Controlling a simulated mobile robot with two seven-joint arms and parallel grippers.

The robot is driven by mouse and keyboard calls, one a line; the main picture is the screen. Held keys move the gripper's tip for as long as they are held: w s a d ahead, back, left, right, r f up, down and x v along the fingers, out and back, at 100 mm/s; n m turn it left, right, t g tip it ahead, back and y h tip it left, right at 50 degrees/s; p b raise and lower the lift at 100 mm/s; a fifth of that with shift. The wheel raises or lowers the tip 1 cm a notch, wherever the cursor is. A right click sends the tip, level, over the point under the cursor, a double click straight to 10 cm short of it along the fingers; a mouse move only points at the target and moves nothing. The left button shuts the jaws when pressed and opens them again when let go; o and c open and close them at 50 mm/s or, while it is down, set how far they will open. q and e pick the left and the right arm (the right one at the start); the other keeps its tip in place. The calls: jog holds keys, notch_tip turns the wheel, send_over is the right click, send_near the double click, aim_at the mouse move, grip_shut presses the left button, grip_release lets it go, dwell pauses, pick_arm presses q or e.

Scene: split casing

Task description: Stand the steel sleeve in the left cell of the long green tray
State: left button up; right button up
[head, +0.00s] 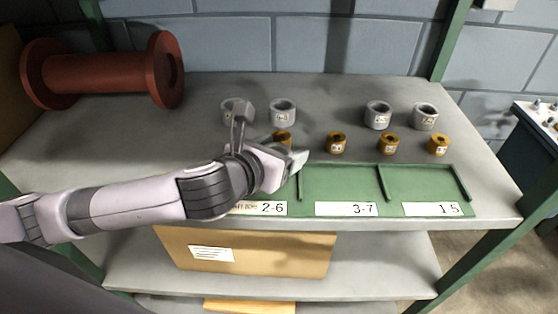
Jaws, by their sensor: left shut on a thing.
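The long green tray (343,187) lies along the shelf's front edge. Its middle and right cells look empty. Its left cell is mostly hidden by my left arm and gripper. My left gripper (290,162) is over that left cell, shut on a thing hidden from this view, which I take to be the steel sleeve. Several other steel sleeves stand upright in a back row: one partly behind my wrist (228,105), one beside it (283,112), and two further right (378,115) (425,116), with a wide gap in the middle. My right gripper is not in view.
Several bronze sleeves (336,143) stand in a row just behind the tray, the leftmost close to my left gripper. White labels (346,209) are on the tray's front. A red spool (100,75) lies at the back left. A cardboard box (280,255) is on the shelf below.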

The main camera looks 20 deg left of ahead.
pick_arm(q)
jog(key=shift+f, duration=1.25)
jog(key=shift+f, duration=0.15)
jog(key=o, duration=1.5)
jog(key=shift+f, duration=0.1)
